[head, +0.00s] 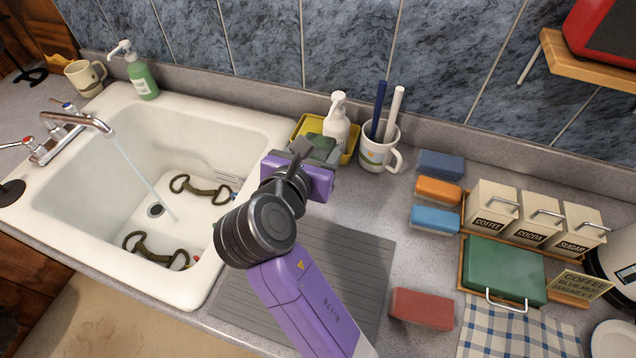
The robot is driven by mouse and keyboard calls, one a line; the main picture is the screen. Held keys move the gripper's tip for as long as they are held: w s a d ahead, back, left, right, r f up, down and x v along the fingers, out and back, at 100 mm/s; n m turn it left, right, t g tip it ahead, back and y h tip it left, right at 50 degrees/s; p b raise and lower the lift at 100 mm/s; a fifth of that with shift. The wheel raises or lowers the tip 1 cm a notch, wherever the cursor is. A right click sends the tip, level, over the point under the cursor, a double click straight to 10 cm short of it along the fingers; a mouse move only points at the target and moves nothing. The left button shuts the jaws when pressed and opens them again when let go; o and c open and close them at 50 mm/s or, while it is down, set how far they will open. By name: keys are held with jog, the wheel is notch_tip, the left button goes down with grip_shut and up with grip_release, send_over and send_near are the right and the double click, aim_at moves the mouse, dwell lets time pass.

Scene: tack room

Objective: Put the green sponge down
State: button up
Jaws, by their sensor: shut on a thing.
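My gripper (310,152) is at the back of the counter, right of the sink, at the end of my purple arm. The sponge is in front of a yellow tray (308,127) that holds a white pump bottle (337,122). My gripper hides part of the tray, and I cannot tell whether the sponge touches it. Other sponge-like blocks lie to the right: dark blue (440,165), orange (437,190), light blue (434,219) and red (422,309).
A mug (376,150) with two sticks stands close right of my gripper. The white sink (262,130) with running water is at left. A grey ribbed mat (350,270) lies bare under my arm. Coffee, cocoa and sugar canisters (530,232) and a green-lidded box (503,270) stand right.

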notch_tip(320, 180, down, 11)
jog(key=shift+f, duration=0.15)
dwell(0.4)
jog(key=shift+f, duration=0.35)
jog(key=o, duration=1)
jog(key=shift+c, duration=0.2)
jog(key=shift+r, duration=0.25)
jog(key=v, duration=1.2)
jog(key=shift+r+b, duration=0.1)
jog(key=shift+b, duration=0.3)
jog(key=shift+a, duration=0.1)
